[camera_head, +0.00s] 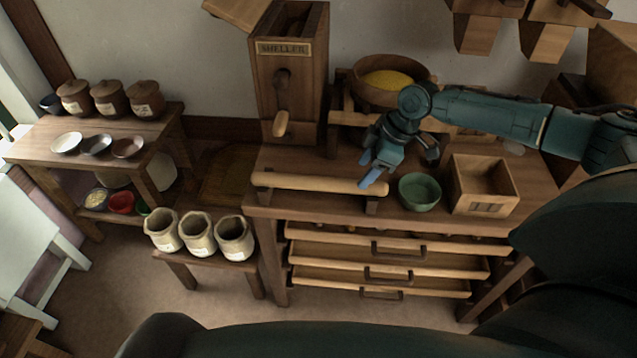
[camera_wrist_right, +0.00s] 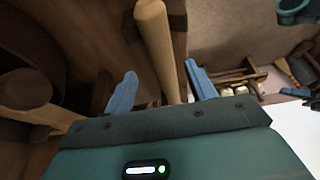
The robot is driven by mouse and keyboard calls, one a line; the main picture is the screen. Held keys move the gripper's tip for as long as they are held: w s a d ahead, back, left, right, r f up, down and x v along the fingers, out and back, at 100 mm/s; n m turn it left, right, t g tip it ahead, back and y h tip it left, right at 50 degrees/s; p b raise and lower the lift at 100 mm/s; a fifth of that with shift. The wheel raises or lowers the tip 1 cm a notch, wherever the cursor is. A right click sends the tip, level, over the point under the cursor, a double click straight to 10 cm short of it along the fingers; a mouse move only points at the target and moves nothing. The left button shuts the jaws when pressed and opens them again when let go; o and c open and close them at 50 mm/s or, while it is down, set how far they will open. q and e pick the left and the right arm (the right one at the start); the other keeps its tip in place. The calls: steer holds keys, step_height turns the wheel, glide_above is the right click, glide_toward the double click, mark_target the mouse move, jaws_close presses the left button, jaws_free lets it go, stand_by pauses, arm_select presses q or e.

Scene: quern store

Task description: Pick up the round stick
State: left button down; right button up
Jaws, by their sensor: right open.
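The round stick (camera_head: 318,183) is a pale wooden rod lying level along the front left edge of the wooden worktable (camera_head: 520,196), with a dark support under its right end. My right gripper (camera_head: 370,170) is at the stick's right end, blue fingers pointing down. In the right wrist view the stick (camera_wrist_right: 157,45) runs lengthwise into the space between the two open fingers (camera_wrist_right: 161,88). I see no grip on it; whether a finger touches it I cannot tell.
A green bowl (camera_head: 419,191) and an open wooden box (camera_head: 483,185) stand just right of the gripper. The tall sheller (camera_head: 286,80) with its handle rises behind the stick. A bowl of yellow grain (camera_head: 388,94) sits further back. Several drawers (camera_head: 350,258) are below.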

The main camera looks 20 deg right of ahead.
mark_target(354, 181)
steer(key=x, duration=0.5)
steer(key=shift+a, duration=0.3)
steer(key=shift+c, duration=0.4)
steer(key=c, duration=1.1)
steer(key=shift+r, duration=0.1)
